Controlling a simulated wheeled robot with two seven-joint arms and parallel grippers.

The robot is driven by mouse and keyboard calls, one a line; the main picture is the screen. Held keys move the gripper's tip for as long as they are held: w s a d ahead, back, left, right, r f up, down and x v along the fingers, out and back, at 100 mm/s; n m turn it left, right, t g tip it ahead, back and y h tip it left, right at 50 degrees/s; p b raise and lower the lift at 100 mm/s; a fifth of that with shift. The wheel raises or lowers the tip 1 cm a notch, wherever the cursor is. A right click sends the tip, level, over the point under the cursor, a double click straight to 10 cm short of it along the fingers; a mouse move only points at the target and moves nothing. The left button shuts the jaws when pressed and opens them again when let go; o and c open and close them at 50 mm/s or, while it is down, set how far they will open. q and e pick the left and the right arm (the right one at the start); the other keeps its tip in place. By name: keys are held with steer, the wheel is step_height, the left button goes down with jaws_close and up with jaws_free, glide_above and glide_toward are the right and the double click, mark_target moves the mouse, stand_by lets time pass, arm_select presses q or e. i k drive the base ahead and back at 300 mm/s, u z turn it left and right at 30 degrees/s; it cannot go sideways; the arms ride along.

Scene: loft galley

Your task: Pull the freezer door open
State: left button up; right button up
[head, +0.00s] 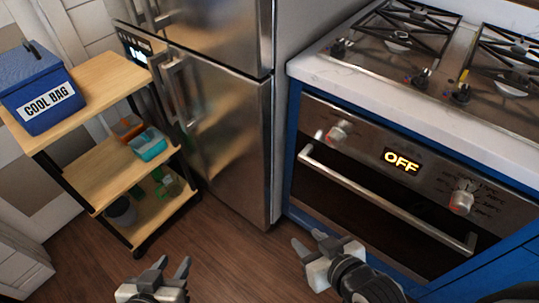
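A tall stainless steel fridge-freezer stands at the top centre, with an upper door (215,30) and a lower door (235,135). Both doors look closed. No label that I can read shows which one is the freezer door. A vertical bar handle (177,92) is on the left side of the lower door, and another handle (152,14) is on the upper door, cut by the frame's top. My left gripper (173,264) is open and empty, low in the view and apart from the doors. My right gripper (309,239) is open and empty, below the oven's left side.
A wooden shelf rack (95,84) stands left of the fridge-freezer, close to the handle side. It bears a blue cool bag (42,88) and small containers (148,144). An oven (390,185) with a gas hob is on the right. The wooden floor (225,235) in front is clear.

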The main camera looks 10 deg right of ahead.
mark_target(230, 110)
steer(key=u, duration=2.55)
steer(key=i, duration=1.6)
steer(key=z, duration=2.45)
steer(key=i, duration=0.5)
steer(key=z, duration=0.1)
